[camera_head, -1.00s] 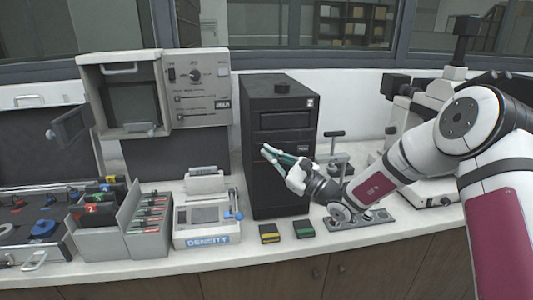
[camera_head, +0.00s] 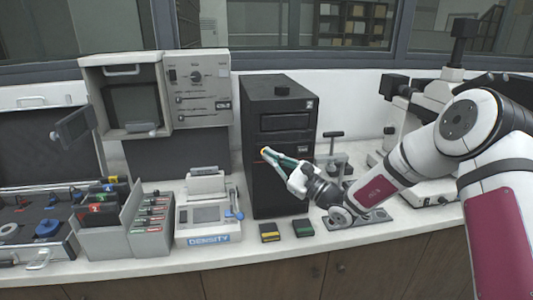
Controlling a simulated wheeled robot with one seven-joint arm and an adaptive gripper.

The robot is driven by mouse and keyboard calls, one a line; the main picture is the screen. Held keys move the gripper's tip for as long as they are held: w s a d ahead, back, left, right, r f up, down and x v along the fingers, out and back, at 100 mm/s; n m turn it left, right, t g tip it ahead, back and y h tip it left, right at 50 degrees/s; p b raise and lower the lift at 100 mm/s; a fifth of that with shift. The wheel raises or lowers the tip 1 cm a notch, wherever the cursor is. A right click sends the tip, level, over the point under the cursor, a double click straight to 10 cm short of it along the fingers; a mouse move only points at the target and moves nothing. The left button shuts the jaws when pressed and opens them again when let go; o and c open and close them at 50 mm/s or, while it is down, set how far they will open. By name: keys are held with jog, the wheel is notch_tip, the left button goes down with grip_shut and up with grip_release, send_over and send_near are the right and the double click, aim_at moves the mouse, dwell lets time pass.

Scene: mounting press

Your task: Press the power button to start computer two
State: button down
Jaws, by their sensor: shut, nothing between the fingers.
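Computer two is a black tower (camera_head: 281,195) standing upright on the white counter, with a small white label showing a 2 at its upper right. My gripper (camera_head: 266,152) is shut and empty. Its fingertips are in front of the tower's front face, left of centre, below the drive bay. An orange-red spot shows at the fingertips; I cannot tell if it is the power button or part of the fingers. The fingers hide part of the front panel, and I cannot tell whether they touch it.
A density meter (camera_head: 207,215) stands left of the tower, beside a grey divided rack (camera_head: 150,240). Two small blocks, one yellow and black (camera_head: 270,232), one green and black (camera_head: 303,228), lie in front. A microscope (camera_head: 440,150) and a metal press (camera_head: 335,160) are to the right.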

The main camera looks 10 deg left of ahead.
jog(key=s+p, duration=0.2)
jog(key=s+d+p, duration=0.1)
jog(key=s, duration=0.2)
jog(key=shift+d+p, duration=0.2)
jog(key=shift+p, duration=0.15)
jog(key=shift+w, duration=0.1)
dwell(0.4)
